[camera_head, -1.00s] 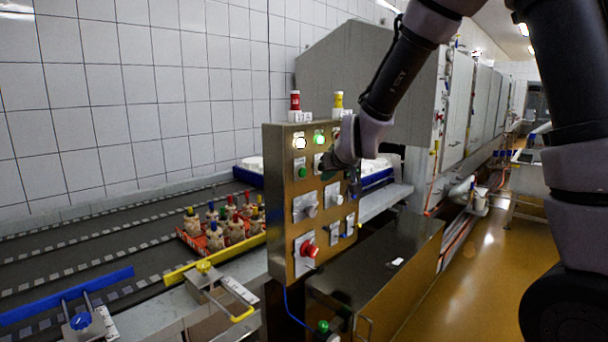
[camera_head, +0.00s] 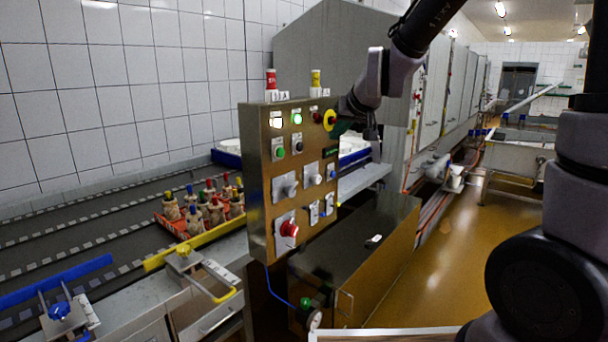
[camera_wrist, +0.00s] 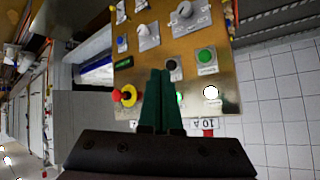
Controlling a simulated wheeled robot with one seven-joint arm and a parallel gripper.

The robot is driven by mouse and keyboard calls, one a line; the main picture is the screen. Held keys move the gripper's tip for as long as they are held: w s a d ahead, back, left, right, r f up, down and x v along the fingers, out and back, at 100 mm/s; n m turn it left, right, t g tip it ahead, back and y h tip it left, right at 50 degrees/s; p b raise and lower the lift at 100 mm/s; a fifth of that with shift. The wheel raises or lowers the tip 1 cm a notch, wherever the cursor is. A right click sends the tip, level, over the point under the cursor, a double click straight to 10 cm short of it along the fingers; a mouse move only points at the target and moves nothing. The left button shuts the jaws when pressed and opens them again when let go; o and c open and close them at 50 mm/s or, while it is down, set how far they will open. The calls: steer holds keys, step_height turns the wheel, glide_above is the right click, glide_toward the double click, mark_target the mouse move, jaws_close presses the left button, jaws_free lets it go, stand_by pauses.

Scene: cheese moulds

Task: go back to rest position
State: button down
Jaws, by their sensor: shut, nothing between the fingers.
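A brass-coloured control panel (camera_head: 313,155) stands in the middle of the head view, carrying buttons, knobs and a red emergency stop (camera_head: 289,229). A red-and-yellow button (camera_wrist: 127,96) and a lit white lamp (camera_wrist: 210,92) flank the fingers. I cannot tell the exact gap between fingertips and panel.
A conveyor (camera_head: 105,215) with a red tray (camera_head: 172,225) of several capped moulds lies left. A large grey machine (camera_head: 325,55) stands behind the panel. A metal box (camera_head: 375,235) sits below it. The yellow-brown floor (camera_head: 440,270) on the right is partly open.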

steer(key=s+d+r+m+g+h, duration=0.1)
steer(key=s+d+r+m, duration=0.2)
steer(key=s+d, duration=0.6)
steer(key=s+d+r+m+g+h, duration=0.1)
steer(key=s+d+r+m, duration=0.2)
steer(key=s+d, duration=0.5)
steer(key=s+r, duration=0.1)
steer(key=s, duration=0.4)
steer(key=shift+d, duration=0.4)
